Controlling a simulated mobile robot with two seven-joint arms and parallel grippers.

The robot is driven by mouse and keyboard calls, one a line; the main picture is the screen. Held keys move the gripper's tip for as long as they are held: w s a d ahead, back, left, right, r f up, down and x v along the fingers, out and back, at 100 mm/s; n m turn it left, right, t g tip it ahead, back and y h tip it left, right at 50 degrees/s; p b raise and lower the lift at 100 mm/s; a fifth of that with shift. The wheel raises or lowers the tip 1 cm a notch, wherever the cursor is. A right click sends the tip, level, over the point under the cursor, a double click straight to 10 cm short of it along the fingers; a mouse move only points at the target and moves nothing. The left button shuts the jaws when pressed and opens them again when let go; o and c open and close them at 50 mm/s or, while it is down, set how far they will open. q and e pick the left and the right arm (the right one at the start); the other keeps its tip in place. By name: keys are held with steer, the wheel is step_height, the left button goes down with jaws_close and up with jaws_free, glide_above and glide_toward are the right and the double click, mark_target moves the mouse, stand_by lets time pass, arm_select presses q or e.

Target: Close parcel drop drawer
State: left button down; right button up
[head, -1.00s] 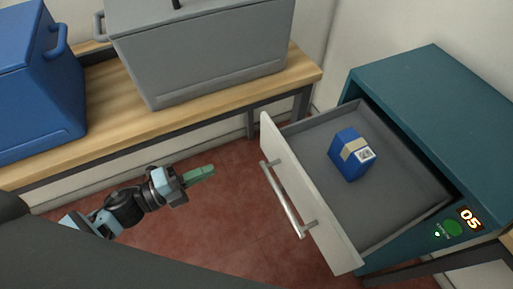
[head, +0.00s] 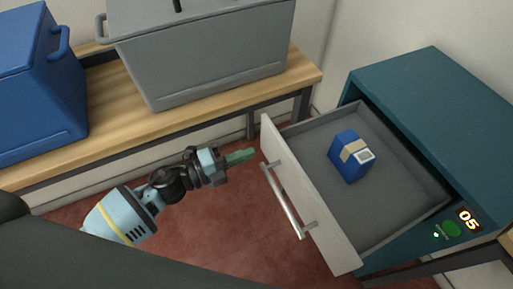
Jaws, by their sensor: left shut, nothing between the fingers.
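The parcel drop drawer (head: 304,197) stands pulled out of the teal cabinet (head: 432,88), in the right half of the head view. Its pale front has a metal bar handle (head: 284,200) facing left. A blue parcel (head: 349,157) with a tan band and a white label lies inside the drawer. My left gripper (head: 248,154) is shut and empty, with its green fingertips just left of the upper end of the drawer front, pointing at it. A small gap seems to remain between them. My right gripper does not show.
A wooden bench (head: 197,118) along the wall holds a grey bin (head: 215,55) and a blue bin (head: 40,85). A panel on the cabinet shows "05" beside a green button (head: 452,229). Red floor (head: 230,225) lies open left of the drawer.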

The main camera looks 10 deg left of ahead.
mark_target(268, 146)
arm_select(q)
steer(key=shift+x, duration=1.8)
